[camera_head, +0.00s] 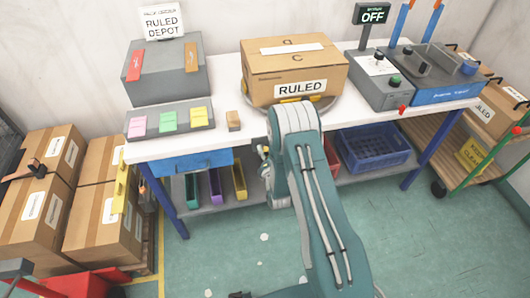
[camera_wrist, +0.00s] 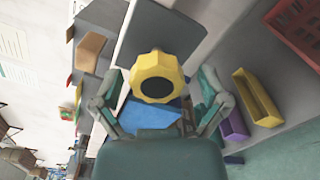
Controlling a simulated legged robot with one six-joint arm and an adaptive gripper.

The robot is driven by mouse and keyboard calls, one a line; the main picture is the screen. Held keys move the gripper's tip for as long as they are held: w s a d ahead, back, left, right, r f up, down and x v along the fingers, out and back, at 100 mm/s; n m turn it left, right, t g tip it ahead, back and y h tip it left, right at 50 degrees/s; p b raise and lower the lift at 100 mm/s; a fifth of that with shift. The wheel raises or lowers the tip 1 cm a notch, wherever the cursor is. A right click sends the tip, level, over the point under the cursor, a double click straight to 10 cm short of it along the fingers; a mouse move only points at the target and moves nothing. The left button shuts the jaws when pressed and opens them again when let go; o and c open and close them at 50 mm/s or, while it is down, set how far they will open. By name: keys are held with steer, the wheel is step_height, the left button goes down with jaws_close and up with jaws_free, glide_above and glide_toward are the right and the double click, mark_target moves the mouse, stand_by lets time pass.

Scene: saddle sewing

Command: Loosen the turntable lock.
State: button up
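A yellow faceted knob with a black centre (camera_wrist: 153,78) faces me in the wrist view, in front of a grey plate; I take it as the turntable lock. My gripper (camera_wrist: 161,85) is open, with one finger to each side of the knob. I cannot tell whether either finger touches it. The round grey turntable (camera_head: 338,106) sits on the white bench under a cardboard box labelled RULED (camera_head: 290,72). In the head view my arm hides most of my gripper and the bench front; a small yellowish part shows at the arm's left side.
A blue drawer (camera_head: 190,162) hangs under the bench's left side. Yellow (camera_head: 239,180) and purple bins stand on the lower shelf, with a blue crate (camera_head: 372,150) to the right. A small tan block (camera_head: 233,121) lies on the bench. A grey control box (camera_head: 380,80) is right of the turntable.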

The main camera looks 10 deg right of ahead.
steer(key=shift+d+r, duration=0.1)
steer(key=shift+d, duration=0.05)
steer(key=shift+s, duration=0.25)
steer(key=s, duration=1.1)
steer(key=shift+s, duration=0.2)
